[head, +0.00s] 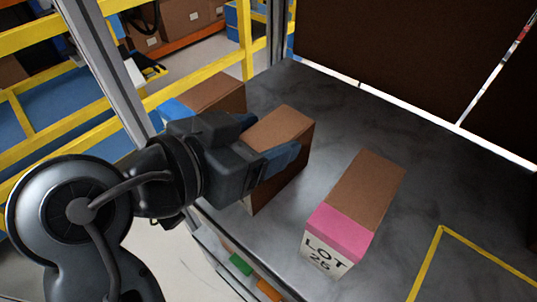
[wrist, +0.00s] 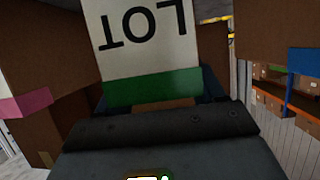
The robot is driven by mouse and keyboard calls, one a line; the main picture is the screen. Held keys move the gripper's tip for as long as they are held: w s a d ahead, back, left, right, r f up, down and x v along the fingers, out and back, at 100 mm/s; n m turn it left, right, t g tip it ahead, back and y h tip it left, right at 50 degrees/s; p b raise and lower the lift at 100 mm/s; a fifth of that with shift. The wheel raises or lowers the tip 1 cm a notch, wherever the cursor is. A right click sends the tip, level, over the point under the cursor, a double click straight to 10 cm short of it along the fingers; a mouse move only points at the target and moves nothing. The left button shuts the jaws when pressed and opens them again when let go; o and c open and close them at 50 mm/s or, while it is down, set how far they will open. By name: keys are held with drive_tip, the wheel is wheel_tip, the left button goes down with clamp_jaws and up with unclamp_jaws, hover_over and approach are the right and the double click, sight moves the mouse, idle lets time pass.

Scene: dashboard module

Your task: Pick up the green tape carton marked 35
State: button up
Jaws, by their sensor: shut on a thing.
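A brown carton (head: 283,123) stands on the dark grey table in the head view, with the blue-grey fingers of my gripper (head: 268,142) on either side of it. In the wrist view the same carton (wrist: 150,40) shows a white label reading LOT, upside down, above a green tape band (wrist: 153,87). Its number is outside the picture. My gripper is shut on this carton. In the head view its taped face is hidden behind my arm. I cannot tell if it is lifted clear of the table.
A pink-taped carton (head: 355,207) marked LOT, with a number that looks like 25, stands to the right. A blue-taped carton (head: 215,92) stands close on the left. A yellow-outlined area (head: 442,230) at right is empty. A dark panel (head: 410,65) bounds the back.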

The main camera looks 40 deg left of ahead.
drive_tip(key=c, duration=0.6)
clamp_jaws()
drive_tip(key=shift+r, duration=0.15)
